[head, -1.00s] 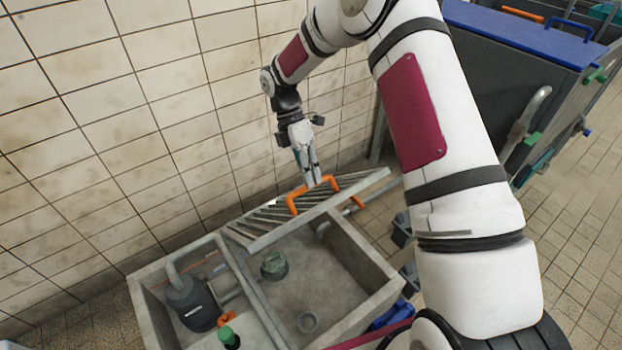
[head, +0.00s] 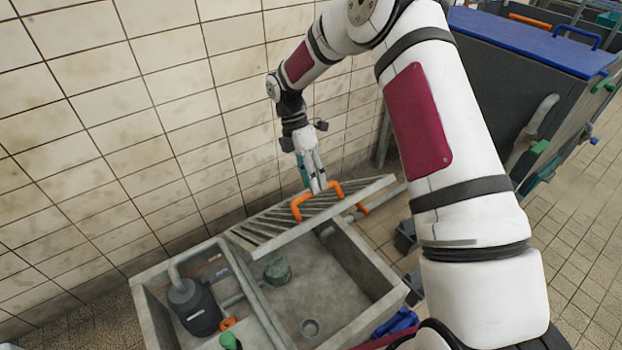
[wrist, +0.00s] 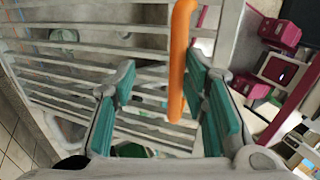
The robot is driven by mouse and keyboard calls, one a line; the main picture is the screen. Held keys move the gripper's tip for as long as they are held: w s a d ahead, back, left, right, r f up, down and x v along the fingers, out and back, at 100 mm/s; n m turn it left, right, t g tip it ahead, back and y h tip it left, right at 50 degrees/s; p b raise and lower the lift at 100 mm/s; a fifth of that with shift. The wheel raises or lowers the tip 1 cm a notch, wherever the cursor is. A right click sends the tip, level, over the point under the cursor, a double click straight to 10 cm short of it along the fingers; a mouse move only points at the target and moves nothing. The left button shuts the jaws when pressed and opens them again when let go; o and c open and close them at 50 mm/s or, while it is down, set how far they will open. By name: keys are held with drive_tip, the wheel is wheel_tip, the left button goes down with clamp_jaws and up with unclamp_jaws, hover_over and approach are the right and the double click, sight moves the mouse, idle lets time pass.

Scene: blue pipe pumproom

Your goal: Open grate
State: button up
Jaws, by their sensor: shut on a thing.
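The grey slatted grate (head: 268,230) stands tilted up along the far side of a concrete basin (head: 375,295), off its near opening. Its orange handle (head: 298,204) is on the upper face. My gripper (head: 319,187) is at this handle, coming from above, and is shut on it. In the wrist view, the handle (wrist: 178,60) runs between the teal pads of my gripper (wrist: 166,88), closer to the right pads. The grate's bars (wrist: 75,70) lie behind it.
A dark pump (head: 195,308) and grey pipes stand in the basin's left compartment. The tiled wall (head: 100,130) is close behind the grate. A dark tank with a blue lid (head: 520,40) stands at the right.

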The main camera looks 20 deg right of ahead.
drive_tip(key=v, duration=1.2)
